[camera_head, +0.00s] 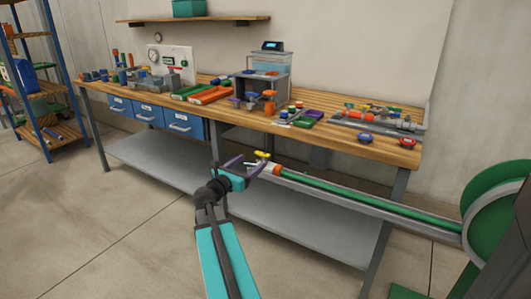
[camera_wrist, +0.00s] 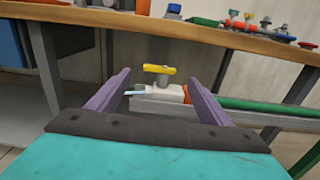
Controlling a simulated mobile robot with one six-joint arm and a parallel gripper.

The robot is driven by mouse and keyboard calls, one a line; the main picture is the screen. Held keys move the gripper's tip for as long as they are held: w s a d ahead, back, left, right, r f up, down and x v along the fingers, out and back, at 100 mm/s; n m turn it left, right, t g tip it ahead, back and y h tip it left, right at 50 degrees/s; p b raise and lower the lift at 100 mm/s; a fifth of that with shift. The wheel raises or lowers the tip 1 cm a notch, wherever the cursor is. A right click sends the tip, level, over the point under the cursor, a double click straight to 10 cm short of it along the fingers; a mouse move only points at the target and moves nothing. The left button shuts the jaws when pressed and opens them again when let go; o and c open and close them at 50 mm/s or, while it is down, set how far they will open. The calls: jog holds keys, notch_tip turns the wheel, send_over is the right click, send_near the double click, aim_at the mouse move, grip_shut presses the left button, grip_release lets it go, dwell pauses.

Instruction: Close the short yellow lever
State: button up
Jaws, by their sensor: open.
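The short yellow lever (camera_head: 262,155) sits on top of a small pale valve at the left end of a green pipe. In the wrist view the yellow lever (camera_wrist: 159,69) lies crosswise, roughly along the pipe, on a grey stem above the valve body (camera_wrist: 165,93). My gripper (camera_head: 251,166) is open, with its two purple fingers pointing at the valve. In the wrist view my gripper (camera_wrist: 158,90) has one finger on each side of the lever, which shows between them and beyond. No contact with the lever is visible.
The green pipe (camera_head: 350,199) runs in a grey channel to a green reel (camera_head: 497,205) at right. A wooden workbench (camera_head: 340,143) loaded with fittings stands behind the valve, with a grey lower shelf (camera_head: 280,222). Open floor lies at left.

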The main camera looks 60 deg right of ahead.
jog(key=d+b, duration=0.1)
jog(key=d, duration=1.2)
jog(key=shift+d+b, duration=0.25)
jog(key=shift+b, duration=0.15)
